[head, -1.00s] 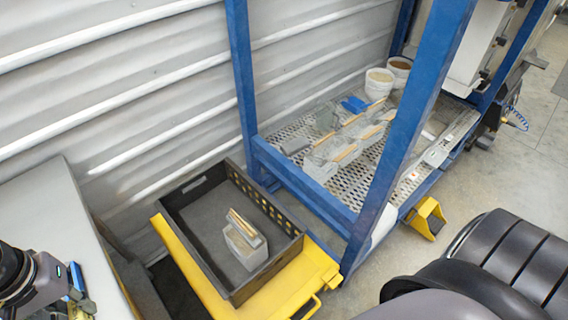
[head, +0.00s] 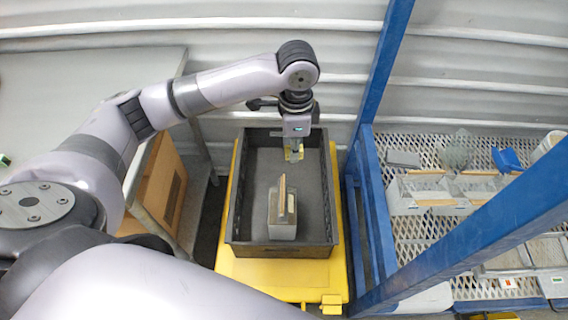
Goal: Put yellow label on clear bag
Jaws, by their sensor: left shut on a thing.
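My left gripper (head: 294,146) reaches down over the far part of the dark crate. It is shut on the yellow label (head: 293,155), a small yellow piece at its fingertips. A clear, greyish bag (head: 283,226) with a wooden strip (head: 283,197) along its top stands upright in the crate, nearer to me than the gripper. The label and the bag are apart. My right gripper is not in view.
The dark crate (head: 233,217) sits on a yellow cart (head: 270,270). A blue frame (head: 378,90) stands to its right, with a mesh shelf (head: 405,236) holding more bags, a blue scoop (head: 506,159) and a white bucket (head: 548,145). A grey table (head: 100,75) is at left.

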